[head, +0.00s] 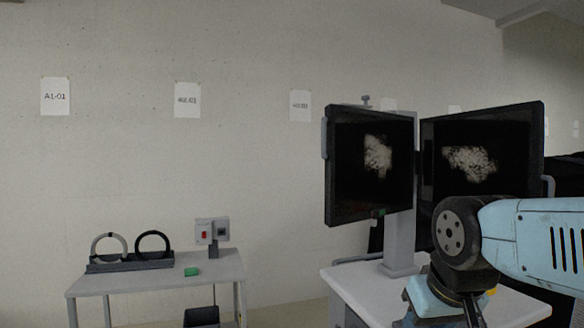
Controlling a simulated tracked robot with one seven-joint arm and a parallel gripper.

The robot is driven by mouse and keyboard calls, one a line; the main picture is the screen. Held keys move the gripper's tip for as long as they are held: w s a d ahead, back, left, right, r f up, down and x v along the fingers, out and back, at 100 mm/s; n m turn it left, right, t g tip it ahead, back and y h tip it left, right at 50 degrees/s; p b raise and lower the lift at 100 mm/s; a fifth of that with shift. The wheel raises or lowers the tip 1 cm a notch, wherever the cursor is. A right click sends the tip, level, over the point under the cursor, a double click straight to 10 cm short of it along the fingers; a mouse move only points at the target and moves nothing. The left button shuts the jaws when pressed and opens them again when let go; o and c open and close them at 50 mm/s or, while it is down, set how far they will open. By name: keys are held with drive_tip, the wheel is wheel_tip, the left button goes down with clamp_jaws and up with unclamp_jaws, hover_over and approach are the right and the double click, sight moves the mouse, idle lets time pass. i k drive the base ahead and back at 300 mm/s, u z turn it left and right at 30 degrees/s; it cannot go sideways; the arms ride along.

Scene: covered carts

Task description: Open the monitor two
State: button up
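Two black monitors stand side by side on a grey post (401,245) on a white cart (365,280). The left monitor (345,190) is angled toward the right one, and the right monitor (515,150) is partly covered at its lower edge by my arm. Both screens are dark with a pale grey blotch. I cannot tell which one is monitor two. My light blue arm comes in from the right and bends down at a dark round joint in front of the cart. My gripper's fingers do not show; the arm's end runs to the bottom edge.
A grey table (205,275) at the lower left holds a rack (130,264) with two rings, a box with a red switch (204,235) and a green block (191,271). A dark bin (201,316) is below. Floor shows between table and cart. Paper labels hang on the wall.

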sight(498, 151)
drive_tip(key=u, duration=0.05)
drive_tip(key=k, duration=0.9)
drive_tip(key=u, duration=0.3)
drive_tip(key=i, duration=0.95)
drive_tip(key=z, duration=1.55)
